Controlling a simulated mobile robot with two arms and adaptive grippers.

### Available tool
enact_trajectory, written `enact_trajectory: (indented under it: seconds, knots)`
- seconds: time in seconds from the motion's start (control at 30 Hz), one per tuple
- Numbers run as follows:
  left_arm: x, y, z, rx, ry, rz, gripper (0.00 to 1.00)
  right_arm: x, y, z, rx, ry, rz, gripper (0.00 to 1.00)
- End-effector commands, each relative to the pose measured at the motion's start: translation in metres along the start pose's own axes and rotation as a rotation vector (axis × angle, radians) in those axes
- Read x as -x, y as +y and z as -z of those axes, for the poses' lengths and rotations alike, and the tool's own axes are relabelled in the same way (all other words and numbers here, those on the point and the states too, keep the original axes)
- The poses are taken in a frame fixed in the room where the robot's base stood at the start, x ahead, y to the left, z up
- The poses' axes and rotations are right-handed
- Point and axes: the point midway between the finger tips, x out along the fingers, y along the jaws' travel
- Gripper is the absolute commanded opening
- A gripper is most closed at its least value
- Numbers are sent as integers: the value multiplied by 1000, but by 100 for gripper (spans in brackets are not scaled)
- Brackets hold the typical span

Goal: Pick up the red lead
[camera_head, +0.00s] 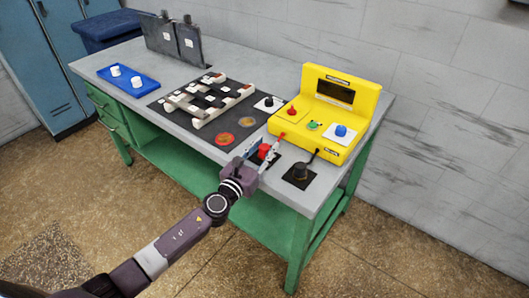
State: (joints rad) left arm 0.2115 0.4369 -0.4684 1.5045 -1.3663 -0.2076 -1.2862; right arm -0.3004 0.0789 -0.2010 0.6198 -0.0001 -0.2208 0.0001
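The red lead (264,151) shows as a small red cap near the front edge of the workbench, on a dark square. My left gripper (259,151) reaches in from the lower left and is over it. Its two fingers are spread, with the red cap between them, closer to the right finger. I cannot tell whether a finger touches it. The yellow device (342,112) stands just behind, with red, green and blue parts on its front. My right gripper is not in view.
A black lead (300,170) stands on a dark square to the right, and another (269,102) behind. A black-and-white rack (208,101) sits mid-bench, with round orange and red patches in front. A blue tray (128,83) with white pieces lies at the left.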

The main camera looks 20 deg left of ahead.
Motion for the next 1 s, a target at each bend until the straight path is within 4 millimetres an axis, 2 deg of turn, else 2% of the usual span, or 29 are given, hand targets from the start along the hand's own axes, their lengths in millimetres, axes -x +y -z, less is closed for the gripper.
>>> enact_trajectory:
  seconds: [0.03, 0.27, 0.67, 0.87, 1.0]
  knots:
    - [0, 0, 0, 0, 0, 0, 24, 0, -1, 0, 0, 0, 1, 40]
    - [0, 0, 0, 0, 0, 0, 0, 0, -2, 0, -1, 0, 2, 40]
    - [0, 0, -7, -1, -2, -1, 0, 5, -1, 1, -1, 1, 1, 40]
    - [0, 0, -29, -2, -3, -1, 0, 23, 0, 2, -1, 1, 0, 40]
    - [0, 1, -58, -1, -5, 1, 0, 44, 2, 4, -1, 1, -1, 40]
